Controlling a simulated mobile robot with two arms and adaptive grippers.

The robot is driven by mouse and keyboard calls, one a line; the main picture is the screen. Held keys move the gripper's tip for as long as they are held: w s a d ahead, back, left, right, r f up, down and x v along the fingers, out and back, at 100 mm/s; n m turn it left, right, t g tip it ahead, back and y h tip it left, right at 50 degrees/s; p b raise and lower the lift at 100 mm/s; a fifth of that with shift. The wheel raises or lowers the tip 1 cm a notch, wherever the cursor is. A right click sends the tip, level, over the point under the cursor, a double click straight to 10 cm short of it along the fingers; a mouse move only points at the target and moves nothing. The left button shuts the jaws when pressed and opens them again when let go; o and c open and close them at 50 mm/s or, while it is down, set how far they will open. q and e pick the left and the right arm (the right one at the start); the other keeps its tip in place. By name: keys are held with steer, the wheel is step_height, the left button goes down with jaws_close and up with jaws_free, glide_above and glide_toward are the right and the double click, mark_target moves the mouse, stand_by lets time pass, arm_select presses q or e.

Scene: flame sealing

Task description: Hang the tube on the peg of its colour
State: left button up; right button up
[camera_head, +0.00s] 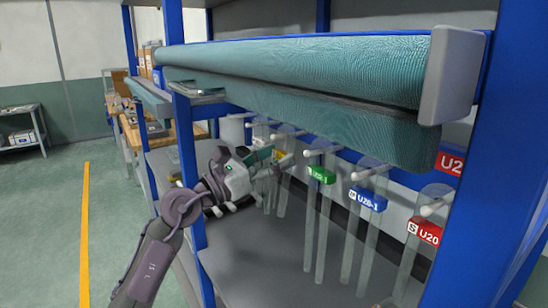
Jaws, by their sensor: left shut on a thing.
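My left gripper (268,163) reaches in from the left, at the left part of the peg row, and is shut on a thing. That thing looks like a clear tube, but the fingers and the other tubes around it hide which one. Several clear hanging tubes (321,245) show below the pegs. A green label (320,175), a blue label (367,200) and a red label (427,232) mark pegs to the right of the gripper. A yellow label (284,160) shows just beside the fingertips. I cannot tell whether the held tube touches a peg. My right gripper is not in view.
A teal padded roll (300,70) runs along the shelf above the pegs. Blue posts (187,150) stand at the left and right of the rack. A grey shelf (270,255) lies below the tubes. Open floor with a yellow line (86,230) is at the left.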

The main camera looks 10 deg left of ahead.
arm_select(q)
steer(key=shift+w+d+f, duration=0.15)
steer(key=shift+d+f, duration=0.1)
stand_by(0.3)
stand_by(0.4)
steer(key=o, duration=1.2)
steer(key=shift+w, duration=0.15)
steer(key=shift+o, duration=1)
steer(key=shift+r, duration=0.15)
steer(key=shift+a, duration=0.1)
steer(key=shift+v, duration=1.45)
steer(key=s+a+b, duration=0.2)
steer(key=s+a, duration=0.2)
steer(key=shift+s+f, duration=0.2)
steer(key=shift+f, duration=0.15)
